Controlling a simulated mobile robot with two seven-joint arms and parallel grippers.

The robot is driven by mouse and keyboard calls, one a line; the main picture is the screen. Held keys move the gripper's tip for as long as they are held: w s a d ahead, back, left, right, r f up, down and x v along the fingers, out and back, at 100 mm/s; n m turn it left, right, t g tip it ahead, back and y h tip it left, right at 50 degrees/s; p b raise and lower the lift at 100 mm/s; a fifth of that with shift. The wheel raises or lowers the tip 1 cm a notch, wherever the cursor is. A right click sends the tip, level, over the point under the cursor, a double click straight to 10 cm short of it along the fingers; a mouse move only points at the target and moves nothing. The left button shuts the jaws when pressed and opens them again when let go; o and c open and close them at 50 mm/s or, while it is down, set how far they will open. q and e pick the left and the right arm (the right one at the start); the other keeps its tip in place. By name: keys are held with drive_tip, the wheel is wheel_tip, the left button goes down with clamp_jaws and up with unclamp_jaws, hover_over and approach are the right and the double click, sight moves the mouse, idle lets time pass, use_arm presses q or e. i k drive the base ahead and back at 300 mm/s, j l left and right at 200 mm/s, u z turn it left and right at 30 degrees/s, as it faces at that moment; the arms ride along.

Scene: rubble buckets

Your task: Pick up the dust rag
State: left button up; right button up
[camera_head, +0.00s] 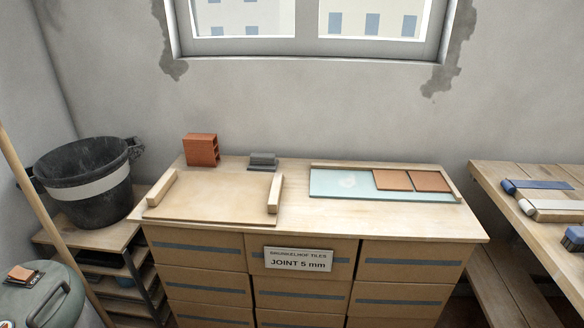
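No cloth can be made out for certain as the dust rag. A small dark grey item (263,161) lies at the back of the tile-box counter, right of an orange hollow brick; it is too small to tell whether it is a folded rag or a tool. Neither my left nor my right gripper shows in the head view.
The counter (300,228) holds a board (212,196) with two wooden bars, an orange brick (201,150), and a pale green panel (335,184) with two terracotta tiles. A black bucket (88,190) stands left on a shelf. Tools lie on the right bench (500,184).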

sight(268, 162)
drive_tip(key=i+j, duration=0.55)
drive_tip(key=i+j+z, duration=0.15)
drive_tip(key=z, duration=0.3)
drive_tip(key=i+j+z, duration=0.1)
drive_tip(key=j+z, duration=0.3)
